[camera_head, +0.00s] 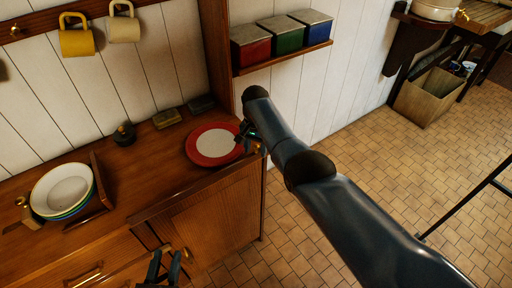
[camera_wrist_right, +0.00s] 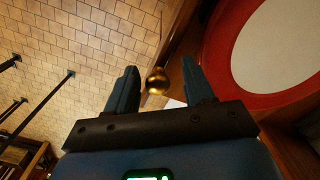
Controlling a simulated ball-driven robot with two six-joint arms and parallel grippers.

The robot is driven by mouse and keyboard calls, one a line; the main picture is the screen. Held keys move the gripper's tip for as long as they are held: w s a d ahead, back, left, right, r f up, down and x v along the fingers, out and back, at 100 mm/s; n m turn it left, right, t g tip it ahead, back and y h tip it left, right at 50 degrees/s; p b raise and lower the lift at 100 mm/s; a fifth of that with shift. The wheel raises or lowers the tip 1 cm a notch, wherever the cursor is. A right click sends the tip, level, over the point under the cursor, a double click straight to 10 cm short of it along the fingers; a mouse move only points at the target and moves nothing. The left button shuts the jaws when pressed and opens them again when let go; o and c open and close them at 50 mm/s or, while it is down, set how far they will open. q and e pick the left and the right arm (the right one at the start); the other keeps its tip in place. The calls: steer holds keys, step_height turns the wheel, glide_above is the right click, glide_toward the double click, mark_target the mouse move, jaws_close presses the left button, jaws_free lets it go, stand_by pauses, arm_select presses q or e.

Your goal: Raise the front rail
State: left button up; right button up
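The front rail (camera_head: 195,190) appears to be the wooden strip along the front edge of the counter; I cannot tell its exact position. A small brass knob (camera_head: 258,147) sits near its right end, and it shows large in the right wrist view (camera_wrist_right: 157,80). My right gripper (camera_head: 248,134) is beside the knob; in the wrist view its two fingers are apart with the knob between or just beyond them. Contact is not clear. My left gripper (camera_head: 163,268) is low in front of the cupboard, fingers apart, close to small brass fittings (camera_head: 168,248).
A red-rimmed plate (camera_head: 215,145) lies on the counter close to my right gripper. Mugs (camera_head: 77,38) hang above; tins (camera_head: 283,35) stand on a shelf.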

step_height(320, 180, up, 11)
steer(key=shift+w+a+f, duration=0.1)
stand_by(0.7)
stand_by(0.4)
